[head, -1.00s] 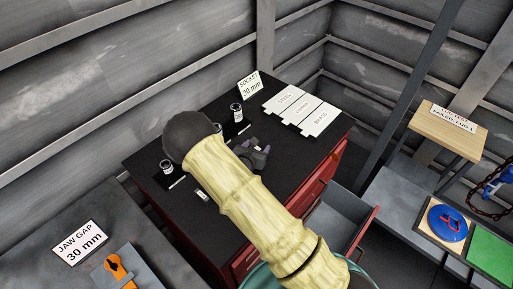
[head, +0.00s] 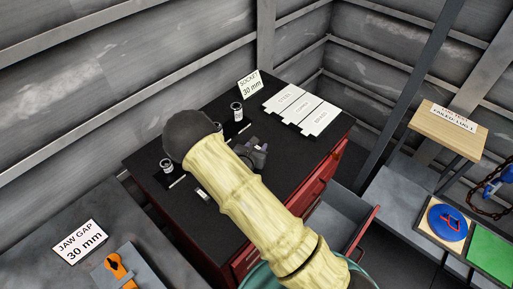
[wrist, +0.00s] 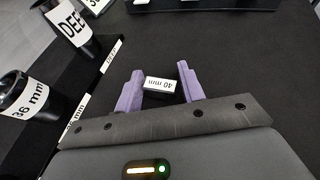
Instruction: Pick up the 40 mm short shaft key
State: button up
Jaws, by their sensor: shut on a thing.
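The 40 mm short shaft key (wrist: 160,86) is a small dark block with a white "40 mm" label on top, which reads upside down in the wrist view. My gripper (wrist: 159,80) has its two purple fingers on either side of the key and is shut on it. The key sits low between the fingers, over or on the black bench top; I cannot tell whether it is clear of the surface. In the head view my gripper (head: 257,150) shows partly behind my arm, above the bench, and the key is hidden there.
A black socket labelled 36 mm (wrist: 24,96) and one labelled DEEP (wrist: 72,28) stand left of my gripper. White steel, copper and brass plates (head: 300,108) lie at the bench's back right. An open drawer (head: 342,218) juts from the red bench front.

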aim_at(257, 146)
notch_tip(257, 146, up, 10)
jog(key=shift+f+b, duration=0.15)
jog(key=shift+b, duration=1.1)
jog(key=shift+r, duration=0.2)
